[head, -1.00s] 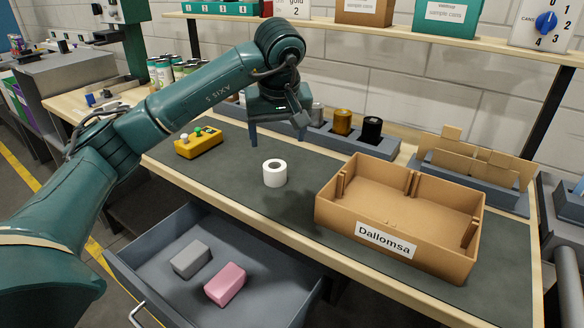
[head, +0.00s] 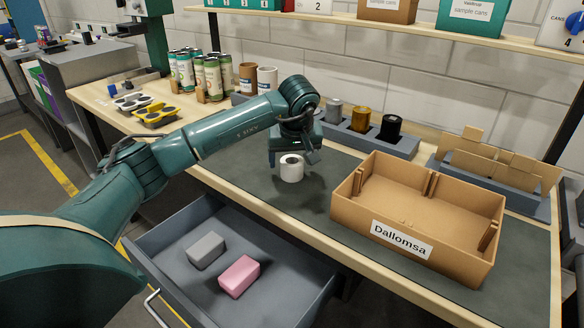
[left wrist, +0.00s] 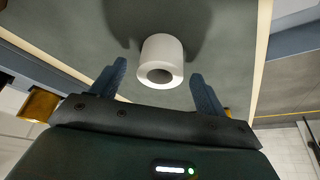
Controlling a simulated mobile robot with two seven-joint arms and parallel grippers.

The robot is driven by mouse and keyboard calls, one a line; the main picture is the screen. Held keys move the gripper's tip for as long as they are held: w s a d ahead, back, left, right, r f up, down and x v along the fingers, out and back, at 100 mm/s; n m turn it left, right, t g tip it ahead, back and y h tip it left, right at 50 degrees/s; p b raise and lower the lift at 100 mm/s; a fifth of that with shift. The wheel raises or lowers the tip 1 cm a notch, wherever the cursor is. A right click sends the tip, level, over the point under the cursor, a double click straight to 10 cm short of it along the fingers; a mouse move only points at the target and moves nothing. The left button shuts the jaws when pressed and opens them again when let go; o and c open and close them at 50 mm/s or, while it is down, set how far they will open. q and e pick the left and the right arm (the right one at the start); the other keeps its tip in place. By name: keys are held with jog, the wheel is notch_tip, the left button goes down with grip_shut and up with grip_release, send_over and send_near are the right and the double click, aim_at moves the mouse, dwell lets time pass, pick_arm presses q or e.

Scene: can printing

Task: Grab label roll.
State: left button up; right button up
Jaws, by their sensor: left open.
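The white label roll (head: 291,168) stands upright on the dark mat of the workbench, left of the cardboard box. My left gripper (head: 294,160) is open and close above and around the roll in the head view. In the left wrist view the roll (left wrist: 162,60) lies just ahead of and between the two open fingers of the gripper (left wrist: 158,78). I cannot tell whether the fingers touch it. My right gripper is not in view.
A cardboard box (head: 352,212) marked Dallomsa stands to the right. A rack (head: 340,133) with grey, gold and black rolls is behind. An open drawer (head: 290,296) with a grey block (head: 206,250) and a pink block (head: 239,276) juts out in front. Several cans stand back left.

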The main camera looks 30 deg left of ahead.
pick_arm(q)
jog(key=shift+a+f, duration=0.1)
jog(key=shift+f, duration=0.2)
jog(key=shift+c, duration=0.3)
jog(key=c, duration=1)
